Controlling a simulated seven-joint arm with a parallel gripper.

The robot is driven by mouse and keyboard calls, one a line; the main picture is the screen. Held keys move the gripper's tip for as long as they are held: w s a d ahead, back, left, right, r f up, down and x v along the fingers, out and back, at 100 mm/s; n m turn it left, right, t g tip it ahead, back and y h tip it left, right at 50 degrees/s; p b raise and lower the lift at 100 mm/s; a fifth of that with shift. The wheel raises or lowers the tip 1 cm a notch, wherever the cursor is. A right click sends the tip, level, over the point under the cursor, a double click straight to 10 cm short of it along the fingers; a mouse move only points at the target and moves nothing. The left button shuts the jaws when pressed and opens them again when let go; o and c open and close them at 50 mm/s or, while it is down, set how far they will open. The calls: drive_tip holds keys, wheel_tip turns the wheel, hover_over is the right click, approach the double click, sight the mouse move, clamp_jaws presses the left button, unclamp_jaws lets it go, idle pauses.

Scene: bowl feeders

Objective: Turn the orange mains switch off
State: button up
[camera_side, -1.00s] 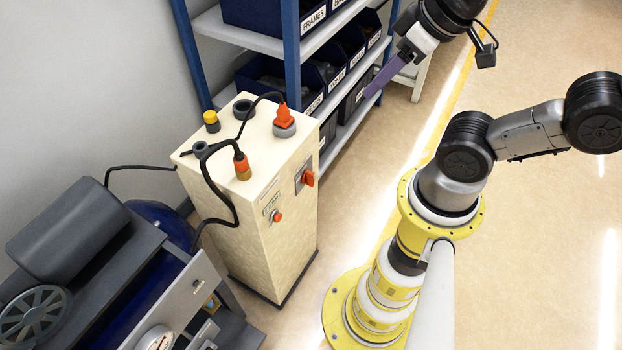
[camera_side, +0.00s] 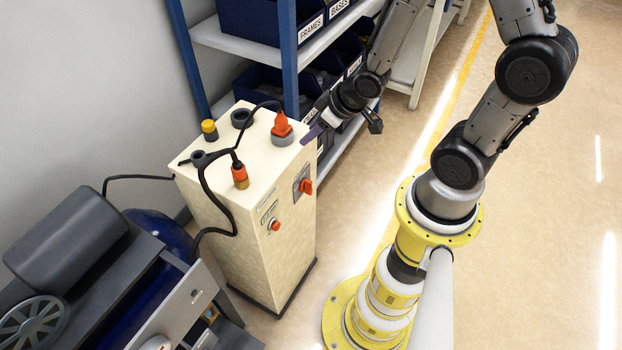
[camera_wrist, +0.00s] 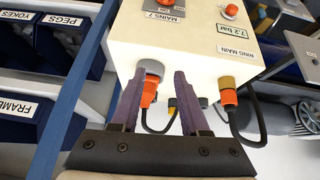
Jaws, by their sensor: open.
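The orange-red mains switch (camera_side: 306,186) is a knob on a grey plate on the upper front face of the cream cabinet (camera_side: 270,262). In the wrist view the switch (camera_wrist: 171,3) is cut off by the top edge, above a "MAINS 7" label; its exact setting cannot be told. My gripper (camera_side: 313,133) is at the cabinet's upper right edge, above the switch and apart from it. In the wrist view my gripper (camera_wrist: 158,74) has its two purple fingers apart, with nothing held. An orange plug (camera_wrist: 149,93) shows between and beyond them.
A red button (camera_side: 274,224) sits lower left of the switch. The cabinet top carries an orange plug (camera_side: 282,125), a second orange connector (camera_side: 240,175), black hoses and a yellow cap (camera_side: 209,126). A blue shelf rack (camera_side: 289,60) with bins stands close behind my gripper.

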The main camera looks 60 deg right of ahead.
drive_tip(key=g, duration=0.2)
approach(309, 181)
drive_tip(key=shift+m, duration=0.4)
drive_tip(key=x, duration=0.8)
drive_tip(key=shift+w+f, duration=0.1)
drive_tip(key=shift+f, duration=0.25)
clamp_jaws()
